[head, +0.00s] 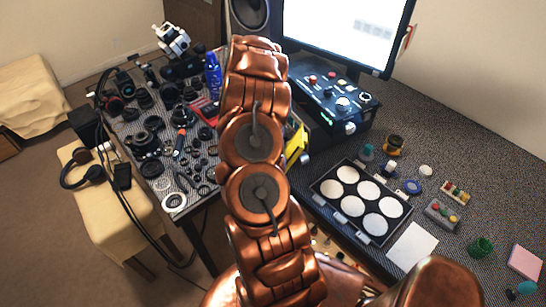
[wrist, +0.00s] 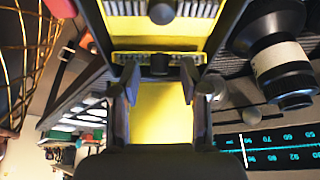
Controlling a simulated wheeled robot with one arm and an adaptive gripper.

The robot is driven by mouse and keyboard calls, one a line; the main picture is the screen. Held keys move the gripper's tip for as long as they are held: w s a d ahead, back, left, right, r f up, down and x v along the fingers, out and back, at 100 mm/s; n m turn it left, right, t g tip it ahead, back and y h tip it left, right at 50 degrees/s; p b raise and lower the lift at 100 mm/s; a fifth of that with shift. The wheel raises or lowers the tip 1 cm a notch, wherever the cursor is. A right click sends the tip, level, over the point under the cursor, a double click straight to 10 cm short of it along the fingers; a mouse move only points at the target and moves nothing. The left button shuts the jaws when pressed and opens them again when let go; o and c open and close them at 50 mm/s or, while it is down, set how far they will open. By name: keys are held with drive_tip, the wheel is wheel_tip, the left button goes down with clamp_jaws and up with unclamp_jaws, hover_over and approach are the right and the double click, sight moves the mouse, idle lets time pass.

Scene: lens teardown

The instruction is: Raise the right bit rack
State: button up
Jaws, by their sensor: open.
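In the wrist view, a yellow and black piece that looks like a bit rack (wrist: 160,118) lies straight ahead of my gripper (wrist: 160,80). Its upper yellow part has a row of small teeth or slots in a dark frame. My two fingers are apart, one on each side of the lower yellow part; I cannot tell whether they touch it. In the head view, a yellow piece (head: 297,146) shows just right of my arm, partly hidden by it. My gripper is hidden behind the arm there. I cannot tell which rack is the right one.
A black case with white discs (head: 362,201) lies on the right desk. A control box (head: 330,100) stands below the monitor (head: 345,30). The left table holds many lens parts (head: 150,143). In the wrist view, a dark lens-like cylinder (wrist: 275,60) is close on the right.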

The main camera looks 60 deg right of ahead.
clamp_jaws()
idle(0.3)
drive_tip(key=shift+r, duration=0.1)
